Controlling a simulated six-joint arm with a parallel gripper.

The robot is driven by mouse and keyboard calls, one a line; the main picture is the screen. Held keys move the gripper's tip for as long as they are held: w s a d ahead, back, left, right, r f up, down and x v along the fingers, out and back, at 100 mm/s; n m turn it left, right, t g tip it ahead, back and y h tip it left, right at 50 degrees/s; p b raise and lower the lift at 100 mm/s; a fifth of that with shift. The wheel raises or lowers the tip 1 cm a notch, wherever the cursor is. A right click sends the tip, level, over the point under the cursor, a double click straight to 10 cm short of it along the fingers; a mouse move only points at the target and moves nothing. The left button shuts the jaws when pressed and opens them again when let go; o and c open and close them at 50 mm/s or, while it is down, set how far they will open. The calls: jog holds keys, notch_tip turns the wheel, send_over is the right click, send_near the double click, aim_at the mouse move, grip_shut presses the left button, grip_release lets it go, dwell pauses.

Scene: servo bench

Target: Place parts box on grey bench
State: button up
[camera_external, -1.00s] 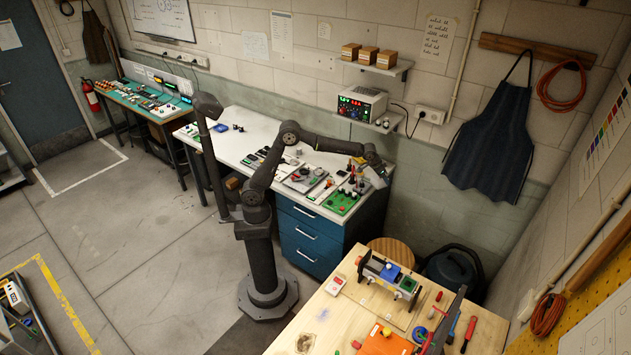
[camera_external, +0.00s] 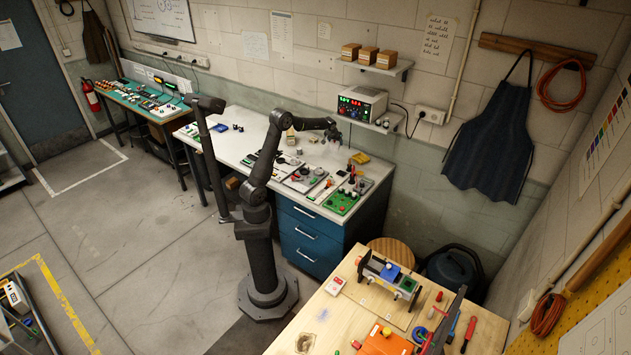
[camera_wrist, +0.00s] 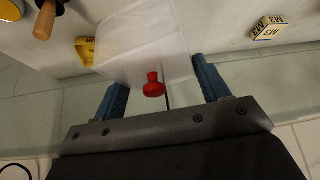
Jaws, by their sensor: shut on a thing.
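A translucent whitish box, which I take for the parts box (camera_wrist: 140,30), is between the blue fingers of my gripper (camera_wrist: 165,85) in the wrist view. A red knob-like piece (camera_wrist: 153,86) shows at the box's near edge; I cannot tell whether it is in the box or in front of it. In the external view, my gripper (camera_external: 336,134) is above the right part of the light grey bench (camera_external: 240,145). The box is hard to make out there. I cannot tell how far its underside is from the bench top.
A yellow item (camera_external: 360,158) lies near the bench's back right, with a green board (camera_external: 341,203) and several small parts at the front right. The power supply (camera_external: 362,103) is on a low shelf behind. A box marked M3 (camera_wrist: 268,28) shows in the wrist view.

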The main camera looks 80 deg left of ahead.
jog(key=s+a+n, duration=0.1)
jog(key=s+a, duration=0.3)
jog(key=shift+s+a+f+g, duration=0.2)
jog(key=shift+a+f+g, duration=0.1)
jog(key=shift+a+f, duration=0.1)
jog(key=s+a+f, duration=0.1)
jog(key=a+f, duration=0.1)
jog(key=a, duration=0.1)
jog(key=s+a+f, duration=0.1)
jog(key=a+f, duration=0.1)
jog(key=a, duration=0.2)
jog(key=s+a+f, duration=0.2)
jog(key=a, duration=0.1)
jog(key=shift+a+f, duration=0.45)
jog(key=shift+f, duration=1.95)
jog(key=shift+f, duration=0.15)
jog(key=o, duration=1.2)
jog(key=shift+c, duration=0.2)
jog(key=v, duration=1.2)
